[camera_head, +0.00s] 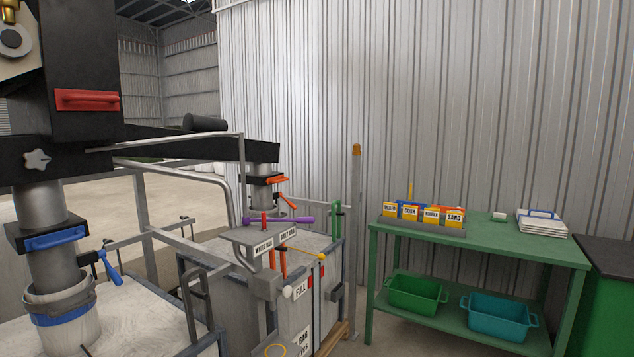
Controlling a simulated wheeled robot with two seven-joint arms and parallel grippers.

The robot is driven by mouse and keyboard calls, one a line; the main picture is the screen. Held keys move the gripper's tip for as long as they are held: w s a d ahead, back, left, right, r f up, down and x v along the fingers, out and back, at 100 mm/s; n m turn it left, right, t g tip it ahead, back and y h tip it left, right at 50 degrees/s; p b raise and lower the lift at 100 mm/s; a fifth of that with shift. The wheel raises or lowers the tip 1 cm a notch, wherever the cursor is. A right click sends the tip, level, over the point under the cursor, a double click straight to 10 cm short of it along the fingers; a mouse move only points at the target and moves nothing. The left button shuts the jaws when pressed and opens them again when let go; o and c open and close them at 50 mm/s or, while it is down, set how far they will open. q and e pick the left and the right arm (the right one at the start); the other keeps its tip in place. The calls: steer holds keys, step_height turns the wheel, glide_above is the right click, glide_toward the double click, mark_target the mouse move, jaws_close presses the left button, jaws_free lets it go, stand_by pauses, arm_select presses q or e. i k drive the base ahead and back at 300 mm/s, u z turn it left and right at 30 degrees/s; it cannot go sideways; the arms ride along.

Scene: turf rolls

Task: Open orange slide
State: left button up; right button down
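The orange slide (268,180) is a small orange handle on a dark block around the far grey spout, at the middle left of the head view. An orange lever (287,201) sticks out just below it. The spout hangs under a long black arm of the machine. I cannot tell from here how far the slide is pushed in. Neither of my grippers shows in this view.
A near spout with a blue slide (55,239) stands at left over a white bag. A green table (490,246) with yellow boxes and bins is at right.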

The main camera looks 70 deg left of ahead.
mark_target(279, 178)
steer(key=u, duration=0.15)
steer(key=i, duration=1.05)
steer(key=u, duration=1.4)
steer(key=i, duration=0.8)
steer(key=u, duration=0.85)
